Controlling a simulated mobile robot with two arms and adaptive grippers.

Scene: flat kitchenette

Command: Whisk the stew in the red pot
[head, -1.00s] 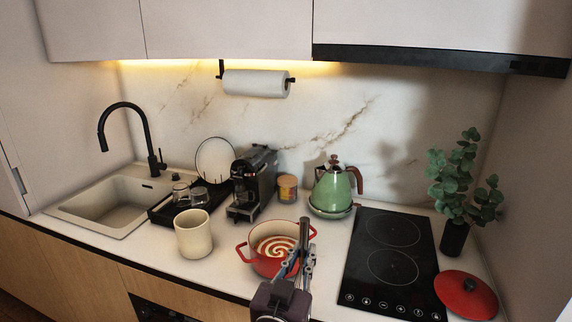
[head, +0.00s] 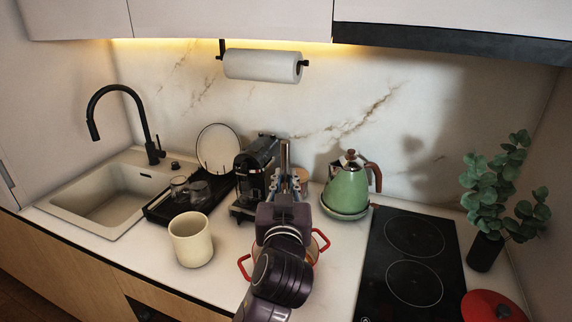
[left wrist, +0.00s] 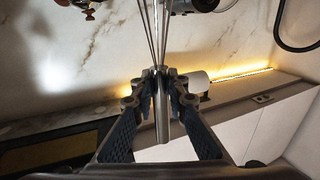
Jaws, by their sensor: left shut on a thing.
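The red pot (head: 322,241) stands on the counter in the head view, left of the hob. My left arm and gripper cover most of it, and the stew inside is almost wholly hidden. My left gripper (head: 285,182) is over the pot's far side, in front of the coffee machine. It is shut on the whisk, whose metal handle (head: 284,155) sticks up above the fingers. In the left wrist view the gripper (left wrist: 160,98) grips the whisk handle (left wrist: 162,125), and the wires (left wrist: 155,30) spread away past the frame edge. Whether the wires touch the stew is hidden. My right gripper is not in view.
A cream canister (head: 190,240) stands left of the pot. The coffee machine (head: 250,180) is behind it and the green kettle (head: 347,190) is at the back right. The black hob (head: 408,262) is bare.

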